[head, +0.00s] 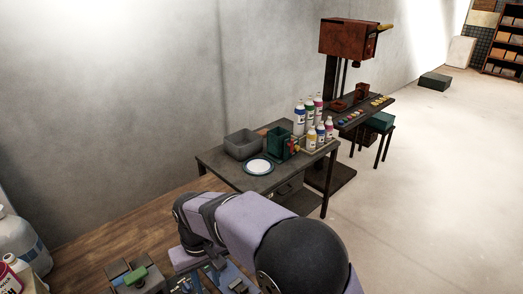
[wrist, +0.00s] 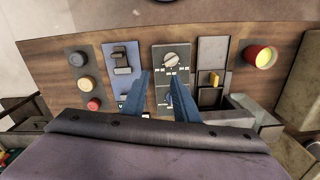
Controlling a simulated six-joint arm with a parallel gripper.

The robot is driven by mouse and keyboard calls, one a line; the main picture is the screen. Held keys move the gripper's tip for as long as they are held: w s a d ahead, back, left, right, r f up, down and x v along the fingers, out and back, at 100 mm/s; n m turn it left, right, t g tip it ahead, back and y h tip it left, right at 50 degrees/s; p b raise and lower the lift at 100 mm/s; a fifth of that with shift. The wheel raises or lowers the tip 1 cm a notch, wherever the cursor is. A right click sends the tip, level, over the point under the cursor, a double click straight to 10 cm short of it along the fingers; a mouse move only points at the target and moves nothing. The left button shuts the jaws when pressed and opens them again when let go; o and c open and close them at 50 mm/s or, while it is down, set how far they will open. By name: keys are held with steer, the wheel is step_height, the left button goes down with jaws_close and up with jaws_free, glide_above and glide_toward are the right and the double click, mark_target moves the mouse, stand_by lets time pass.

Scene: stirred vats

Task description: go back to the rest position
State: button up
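My gripper (wrist: 163,76) shows in the wrist view as two blue fingers standing apart, with nothing between them. They are over a wooden panel board (wrist: 45,65). Beyond the fingertips is a grey plate with a pale rotary knob (wrist: 171,59). To the left is a blue plate with a dark switch (wrist: 121,58). I cannot tell from this view how far the fingers are from the board. In the head view my purple arm reaches over the wooden bench (head: 95,240), and my fingers cannot be made out.
The wrist view shows a red button (wrist: 94,104), a yellow button (wrist: 86,84), a yellow handle (wrist: 214,78) and a red cup-like piece (wrist: 262,56). In the head view, a side table holds a grey bin (head: 243,144), a plate (head: 258,166) and several bottles.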

steer(key=s+d+m, duration=0.1)
steer(key=d+m, duration=0.2)
steer(key=d, duration=1.4)
steer(key=s+d+f+m, duration=0.1)
steer(key=s+d+m, duration=0.2)
steer(key=s+d, duration=0.8)
steer(key=shift+d+f+m, duration=0.25)
steer(key=shift+d+m, duration=0.05)
steer(key=shift+d, duration=0.6)
steer(key=shift+w, duration=0.1)
